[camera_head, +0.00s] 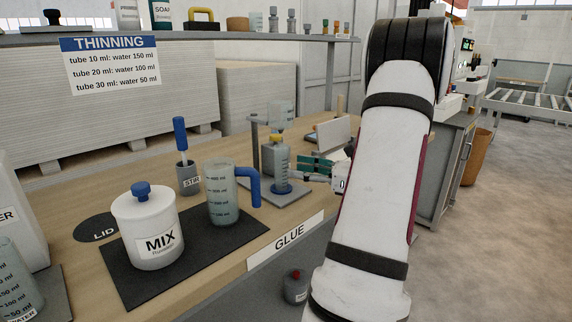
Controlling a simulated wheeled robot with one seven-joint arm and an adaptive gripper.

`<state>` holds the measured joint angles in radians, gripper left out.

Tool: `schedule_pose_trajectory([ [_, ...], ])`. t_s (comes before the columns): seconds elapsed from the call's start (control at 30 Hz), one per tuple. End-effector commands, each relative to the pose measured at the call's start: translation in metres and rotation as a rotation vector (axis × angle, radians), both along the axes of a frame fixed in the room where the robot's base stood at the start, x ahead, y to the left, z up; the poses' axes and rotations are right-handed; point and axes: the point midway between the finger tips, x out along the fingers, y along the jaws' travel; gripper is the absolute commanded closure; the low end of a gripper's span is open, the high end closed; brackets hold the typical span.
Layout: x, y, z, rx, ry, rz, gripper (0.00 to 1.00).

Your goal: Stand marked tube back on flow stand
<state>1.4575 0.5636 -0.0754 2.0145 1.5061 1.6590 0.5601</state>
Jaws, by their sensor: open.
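The marked tube (281,168), clear with dark graduation lines and a blue foot, stands upright on the grey base plate of the flow stand (292,198). A clear vessel with a yellow part (280,118) is above the tube, by the stand's grey post. My gripper (304,169) reaches in from the right at the tube's height, with green parts showing on it. It is open, its fingertips close to the tube's right side. I cannot tell whether they touch the tube or lie around it. My arm fills the right of the middle.
A white MIX pot (148,228) and a blue-handled jug (222,194) stand on a dark mat at the left front. A STIR cup (189,178) stands behind them. A small light panel (333,133) is behind my gripper. A shelf (200,40) runs above the back.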

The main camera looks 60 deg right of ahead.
Motion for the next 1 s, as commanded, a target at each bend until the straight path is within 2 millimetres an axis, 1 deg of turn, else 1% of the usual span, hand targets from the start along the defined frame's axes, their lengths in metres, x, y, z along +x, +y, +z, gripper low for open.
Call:
schedule_pose_trajectory([
  [0.03, -0.011, -0.003, 0.001, 0.000, 0.001, -0.004, 0.52],
  [0.1, -0.024, -0.004, 0.001, 0.000, 0.001, -0.003, 0.52],
  [0.2, -0.039, -0.007, 0.001, 0.000, 0.000, -0.002, 0.52],
  [0.33, -0.051, -0.008, 0.000, 0.000, 0.000, -0.001, 0.52],
  [0.5, -0.056, -0.008, 0.000, 0.000, 0.000, 0.001, 0.52],
  [1.0, -0.055, -0.008, 0.000, 0.000, 0.000, 0.001, 0.52],
])
